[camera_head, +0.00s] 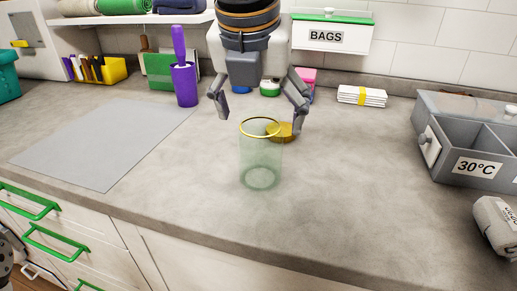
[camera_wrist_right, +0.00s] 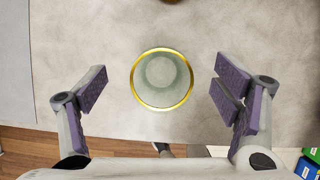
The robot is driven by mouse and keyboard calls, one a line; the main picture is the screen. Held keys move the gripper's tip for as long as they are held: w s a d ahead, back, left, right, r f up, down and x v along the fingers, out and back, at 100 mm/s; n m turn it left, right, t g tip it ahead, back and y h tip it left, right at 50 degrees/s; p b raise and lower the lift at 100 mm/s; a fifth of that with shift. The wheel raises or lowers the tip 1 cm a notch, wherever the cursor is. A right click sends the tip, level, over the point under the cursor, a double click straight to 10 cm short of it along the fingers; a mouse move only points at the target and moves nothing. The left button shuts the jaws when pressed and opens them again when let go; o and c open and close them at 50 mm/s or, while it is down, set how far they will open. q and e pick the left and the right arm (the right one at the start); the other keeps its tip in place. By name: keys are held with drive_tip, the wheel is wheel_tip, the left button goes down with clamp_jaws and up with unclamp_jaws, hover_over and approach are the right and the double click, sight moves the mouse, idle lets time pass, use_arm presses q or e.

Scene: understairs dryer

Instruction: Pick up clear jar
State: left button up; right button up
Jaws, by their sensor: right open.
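The clear jar (camera_head: 261,160) is a greenish see-through cylinder with a gold rim. It stands upright and looks empty, near the front edge of the counter in the head view. My right gripper (camera_head: 262,105) is open, fingers pointing down, above and behind the jar in the head view. In the right wrist view the jar (camera_wrist_right: 162,80) shows from above as a gold ring, ahead of and between the two spread fingers of the gripper (camera_wrist_right: 162,92). Nothing is between the fingertips. My left gripper is not clearly seen.
A gold round lid (camera_head: 285,132) lies just behind the jar. A purple holder (camera_head: 185,85) and a grey mat (camera_head: 105,143) are to the left. A grey divided bin (camera_head: 465,145) labelled 30°C is at the right. The counter (camera_head: 345,165) right of the jar is clear.

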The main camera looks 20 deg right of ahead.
drive_tip(key=f, duration=0.3)
drive_tip(key=f+b, duration=0.1)
drive_tip(key=f, duration=0.1)
drive_tip(key=shift+w+d+f, duration=0.1)
drive_tip(key=shift+w+d, duration=0.15)
drive_tip(key=shift+w+d+f, duration=0.1)
drive_tip(key=shift+w+f, duration=0.1)
drive_tip(key=shift+f, duration=0.1)
drive_tip(key=shift+r, duration=0.15)
drive_tip(key=shift+c, duration=0.4)
drive_tip(key=c, duration=1.5)
